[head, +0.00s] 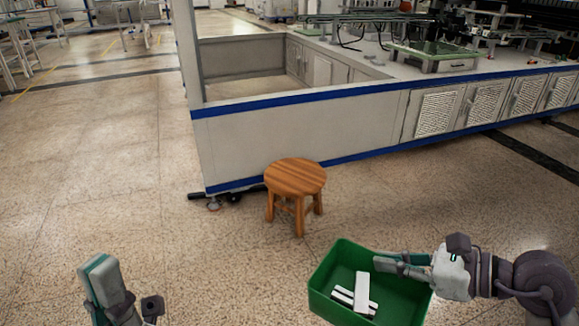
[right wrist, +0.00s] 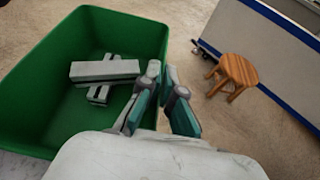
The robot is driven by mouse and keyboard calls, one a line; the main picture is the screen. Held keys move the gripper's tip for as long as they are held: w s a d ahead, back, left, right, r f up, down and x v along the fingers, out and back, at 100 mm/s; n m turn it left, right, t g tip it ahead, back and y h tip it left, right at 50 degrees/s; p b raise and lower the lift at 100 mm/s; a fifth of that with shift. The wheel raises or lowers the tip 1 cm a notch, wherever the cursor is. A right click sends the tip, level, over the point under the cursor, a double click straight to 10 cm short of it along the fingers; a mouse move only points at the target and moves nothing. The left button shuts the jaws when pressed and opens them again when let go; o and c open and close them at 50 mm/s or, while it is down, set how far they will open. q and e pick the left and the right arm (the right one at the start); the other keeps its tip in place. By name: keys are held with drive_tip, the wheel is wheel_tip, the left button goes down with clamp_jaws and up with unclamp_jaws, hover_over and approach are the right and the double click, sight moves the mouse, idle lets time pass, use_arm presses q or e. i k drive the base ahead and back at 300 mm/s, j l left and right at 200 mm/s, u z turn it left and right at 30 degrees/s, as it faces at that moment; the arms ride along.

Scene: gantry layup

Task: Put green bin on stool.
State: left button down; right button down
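The green bin (head: 327,283) is at the bottom centre of the head view, with a few pale grey bars (head: 362,292) inside. It also fills the left of the right wrist view (right wrist: 40,85). My right gripper (head: 388,265) is at the bin's right wall. In the right wrist view its fingers (right wrist: 160,85) pinch the rim, one inside and one outside. The round wooden stool (head: 296,177) stands upright beyond the bin, its top bare; it also shows in the right wrist view (right wrist: 238,69). My left gripper (head: 126,288) is empty at lower left, its fingers apart.
A long grey cabinet enclosure (head: 300,128) with blue stripes stands right behind the stool. A dark foot (head: 213,198) sticks out at its base corner. The speckled floor left of the stool and between it and the bin is clear.

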sight(291, 176)
drive_tip(key=i+l+u, duration=0.2)
drive_tip(key=i, duration=0.5)
drive_tip(key=i+l+u, duration=0.15)
drive_tip(key=i+l, duration=0.4)
drive_tip(key=i, duration=0.15)
drive_tip(key=i+l+u, duration=0.2)
drive_tip(key=i+l, duration=0.25)
drive_tip(key=i, duration=0.2)
